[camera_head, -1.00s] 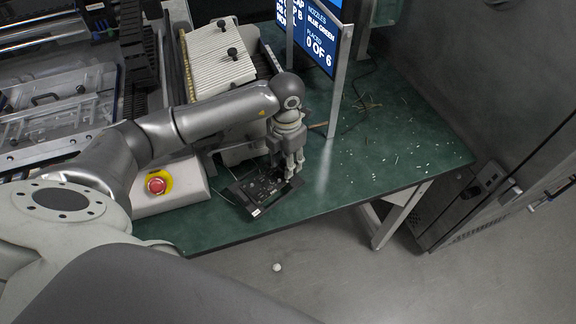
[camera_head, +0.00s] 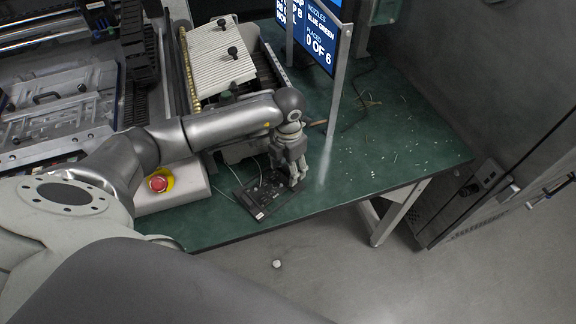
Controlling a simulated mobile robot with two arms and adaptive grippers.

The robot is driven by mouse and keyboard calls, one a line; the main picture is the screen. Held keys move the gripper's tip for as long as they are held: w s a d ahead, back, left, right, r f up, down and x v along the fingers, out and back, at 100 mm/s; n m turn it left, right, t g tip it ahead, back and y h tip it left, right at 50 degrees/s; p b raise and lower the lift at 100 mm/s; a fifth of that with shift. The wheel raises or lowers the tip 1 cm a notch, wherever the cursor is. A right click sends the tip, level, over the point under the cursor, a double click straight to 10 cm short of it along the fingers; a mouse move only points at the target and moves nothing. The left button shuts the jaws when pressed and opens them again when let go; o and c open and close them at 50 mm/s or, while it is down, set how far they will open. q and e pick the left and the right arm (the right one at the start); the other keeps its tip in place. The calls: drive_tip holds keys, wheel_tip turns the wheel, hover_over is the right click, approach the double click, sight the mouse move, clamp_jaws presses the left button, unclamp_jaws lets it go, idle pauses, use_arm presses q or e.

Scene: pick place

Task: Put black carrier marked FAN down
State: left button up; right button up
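The black carrier (camera_head: 258,194) is a flat dark frame at the front edge of the green table (camera_head: 350,185). It appears to lie on or just above the table top; I cannot tell which for sure. A pale label shows at its near corner, too small to read. My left gripper (camera_head: 294,183) points down at the carrier's right end, with its fingers at that edge. The fingertips are small and partly lost against the carrier, so whether they grip it is unclear. My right gripper is not in view.
A red stop button (camera_head: 158,183) on a pale housing stands left of the carrier. A ribbed white feeder (camera_head: 218,58) and a screen (camera_head: 320,35) on metal posts stand behind. Small scraps lie on the table's right part, which is otherwise clear.

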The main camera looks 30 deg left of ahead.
use_arm(q)
drive_tip(key=shift+r, duration=0.45)
wheel_tip(320, 180, up, 11)
drive_tip(key=b, duration=0.1)
drive_tip(key=shift+r+b, duration=0.2)
drive_tip(key=shift+b, duration=0.2)
drive_tip(key=shift+s+f, duration=0.1)
